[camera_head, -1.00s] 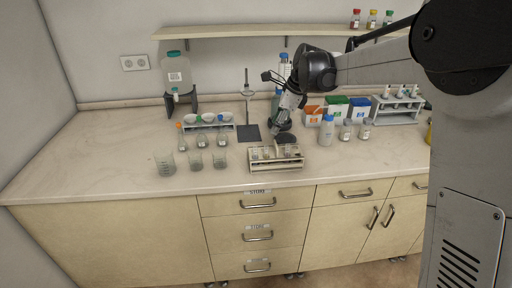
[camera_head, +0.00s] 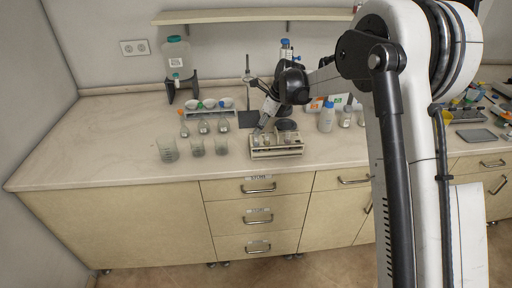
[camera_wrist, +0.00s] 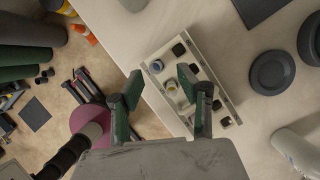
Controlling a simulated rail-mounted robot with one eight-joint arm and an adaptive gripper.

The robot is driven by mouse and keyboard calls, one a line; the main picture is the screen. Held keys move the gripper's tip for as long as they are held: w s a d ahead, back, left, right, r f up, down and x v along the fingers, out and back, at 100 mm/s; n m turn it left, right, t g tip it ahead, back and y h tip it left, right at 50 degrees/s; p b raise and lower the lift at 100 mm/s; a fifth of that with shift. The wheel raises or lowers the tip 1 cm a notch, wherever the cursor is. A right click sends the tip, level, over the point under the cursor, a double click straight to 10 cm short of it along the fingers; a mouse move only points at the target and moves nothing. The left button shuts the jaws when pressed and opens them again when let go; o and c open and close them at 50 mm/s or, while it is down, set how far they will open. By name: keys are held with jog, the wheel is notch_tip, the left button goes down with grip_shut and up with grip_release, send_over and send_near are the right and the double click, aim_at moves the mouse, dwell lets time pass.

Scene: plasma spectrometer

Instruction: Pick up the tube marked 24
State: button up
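A pale tube rack (camera_head: 277,153) stands near the front edge of the counter, holding several small tubes. No number is readable, so I cannot tell which tube is marked 24. My gripper (camera_wrist: 158,77) is open and empty, its green-padded fingers spread in front of the rack's left part in the wrist view. In the head view my gripper (camera_head: 262,127) is close above the rack's left part; the exact gap cannot be told.
Several glass beakers (camera_head: 197,147) stand left of the rack, with flasks (camera_head: 204,127) behind them. A blue-capped bottle (camera_head: 327,118) stands to the right. A dark round plate (camera_wrist: 272,72) lies beside the rack. The counter's left part is clear.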

aim_at(255, 139)
jog(key=shift+s+p+x, duration=0.15)
jog(key=shift+p+x, duration=0.1)
jog(key=shift+x, duration=1.1)
jog(key=shift+s+p+x, duration=0.15)
jog(key=shift+p+x, duration=0.1)
jog(key=shift+x, duration=1.05)
jog(key=shift+s, duration=0.1)
jog(key=shift+c, duration=0.2)
grip_shut()
